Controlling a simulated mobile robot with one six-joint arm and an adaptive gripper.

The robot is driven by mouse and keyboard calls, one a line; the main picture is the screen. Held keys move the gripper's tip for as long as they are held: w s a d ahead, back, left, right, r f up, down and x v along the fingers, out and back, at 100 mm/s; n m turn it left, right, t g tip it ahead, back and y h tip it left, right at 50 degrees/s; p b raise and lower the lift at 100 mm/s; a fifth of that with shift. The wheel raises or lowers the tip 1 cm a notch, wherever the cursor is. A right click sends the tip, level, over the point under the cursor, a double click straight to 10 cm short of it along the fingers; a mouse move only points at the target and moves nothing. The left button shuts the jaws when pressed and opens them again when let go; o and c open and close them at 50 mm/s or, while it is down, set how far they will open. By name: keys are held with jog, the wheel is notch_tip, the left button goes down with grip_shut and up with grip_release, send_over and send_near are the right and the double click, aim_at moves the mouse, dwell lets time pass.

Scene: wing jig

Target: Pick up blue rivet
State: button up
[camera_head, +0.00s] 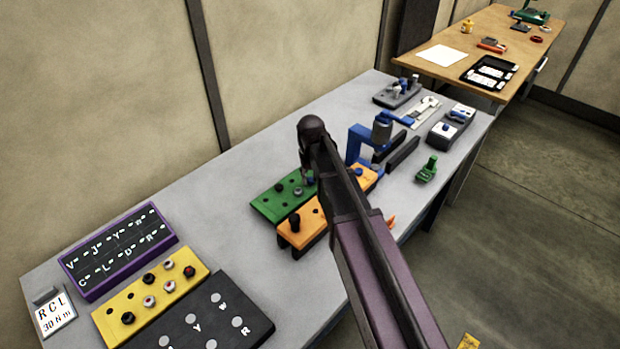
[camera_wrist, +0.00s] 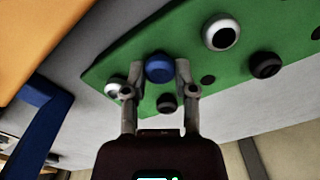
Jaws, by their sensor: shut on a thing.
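The blue rivet (camera_wrist: 159,68) sits at the green board (camera_wrist: 140,50) in the wrist view, with its round blue head between the fingertips of my gripper (camera_wrist: 160,80). The fingers are shut on it from both sides. In the head view, my arm crosses the middle and my gripper (camera_head: 308,178) points down at the right end of the green board (camera_head: 268,207). A bit of blue (camera_head: 309,173) shows there, mostly hidden. I cannot tell whether the rivet is still seated in the board.
White and black rivets stand around the blue one on the green board. An orange block (camera_head: 292,224) lies in front of it. A blue press-like tool (camera_head: 356,145) stands close to the right. A yellow board (camera_head: 150,298) and purple-framed panel (camera_head: 118,252) lie left. Bare grey table (camera_head: 215,190) lies between.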

aim_at(311, 179)
jog(key=shift+r+p, duration=4.5)
jog(key=shift+r, duration=0.2)
